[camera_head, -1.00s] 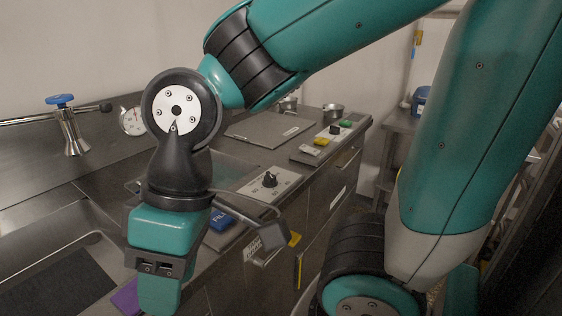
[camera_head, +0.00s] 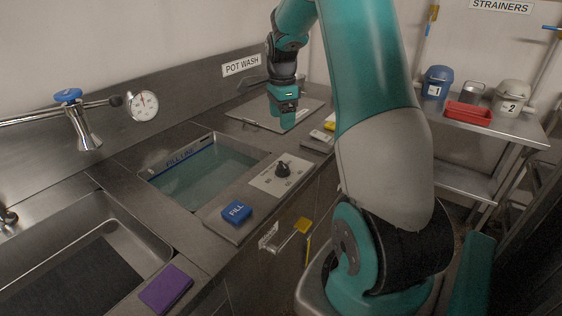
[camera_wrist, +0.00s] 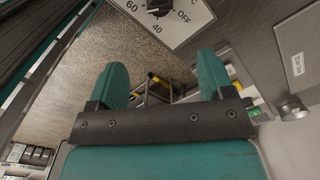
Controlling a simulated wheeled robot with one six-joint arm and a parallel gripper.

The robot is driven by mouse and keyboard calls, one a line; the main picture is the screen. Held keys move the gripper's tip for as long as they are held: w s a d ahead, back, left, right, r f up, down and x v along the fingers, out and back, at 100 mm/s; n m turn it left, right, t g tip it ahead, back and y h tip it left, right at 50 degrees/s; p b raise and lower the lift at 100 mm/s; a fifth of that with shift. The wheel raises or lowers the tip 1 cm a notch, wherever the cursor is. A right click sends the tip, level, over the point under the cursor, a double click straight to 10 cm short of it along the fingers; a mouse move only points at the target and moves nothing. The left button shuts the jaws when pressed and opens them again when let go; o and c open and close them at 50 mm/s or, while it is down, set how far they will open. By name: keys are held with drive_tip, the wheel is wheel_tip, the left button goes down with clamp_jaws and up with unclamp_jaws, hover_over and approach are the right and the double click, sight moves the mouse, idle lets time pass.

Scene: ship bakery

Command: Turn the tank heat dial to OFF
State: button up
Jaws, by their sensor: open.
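The tank heat dial (camera_head: 283,168) is a black knob on a pale plate beside the water tank (camera_head: 153,176). In the wrist view the dial (camera_wrist: 160,6) is cut by the top edge, with 60, 40 and OFF printed around it. I cannot tell where its pointer stands. My gripper (camera_head: 287,119) points down over the flat metal cover behind the dial in the head view, apart from the dial. In the wrist view my gripper (camera_wrist: 163,75) has its two fingers spread with nothing between them.
A blue FILL block (camera_head: 237,211) sits at the tank's front edge. A sink with a dark mat (camera_head: 75,280) and a purple sponge (camera_head: 166,288) lie at the left. A yellow item (camera_head: 330,125) is near the gripper. Strainers and a red tray (camera_head: 468,113) stand on the right shelf.

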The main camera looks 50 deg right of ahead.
sight(281, 165)
wheel_tip(281, 165, down, 16)
drive_tip(key=p, duration=0.2)
drive_tip(key=shift+a+p, duration=0.1)
drive_tip(key=shift+p, duration=0.3)
drive_tip(key=c, duration=0.9)
